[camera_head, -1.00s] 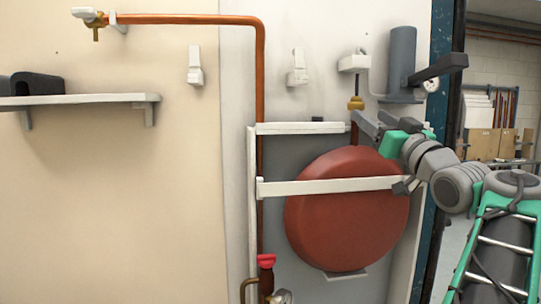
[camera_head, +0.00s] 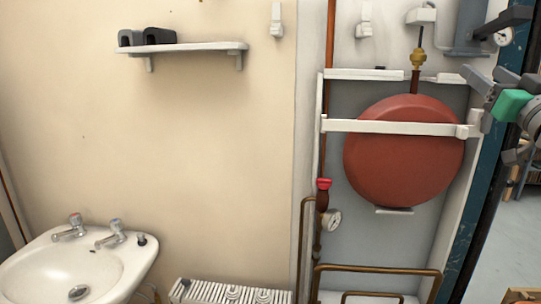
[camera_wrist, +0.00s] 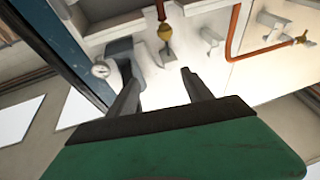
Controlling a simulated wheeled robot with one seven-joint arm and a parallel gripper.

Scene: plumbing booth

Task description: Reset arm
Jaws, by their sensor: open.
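My gripper (camera_head: 474,94) is at the right edge of the head view, in front of the right side of the wall panel and right of the red round tank (camera_head: 403,150). In the wrist view its two dark fingers (camera_wrist: 158,72) are spread apart with nothing between them. The brass fitting (camera_head: 418,58) above the tank is up and left of my gripper, apart from it. The fitting also shows beyond the fingertips in the wrist view (camera_wrist: 165,32).
A white bar (camera_head: 390,126) crosses the tank. A red-handled valve (camera_head: 324,184) and a gauge (camera_head: 332,219) sit on the copper pipe. A sink (camera_head: 75,265), a radiator (camera_head: 230,292) and a shelf (camera_head: 190,47) are further left. A blue post (camera_head: 487,200) stands at right.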

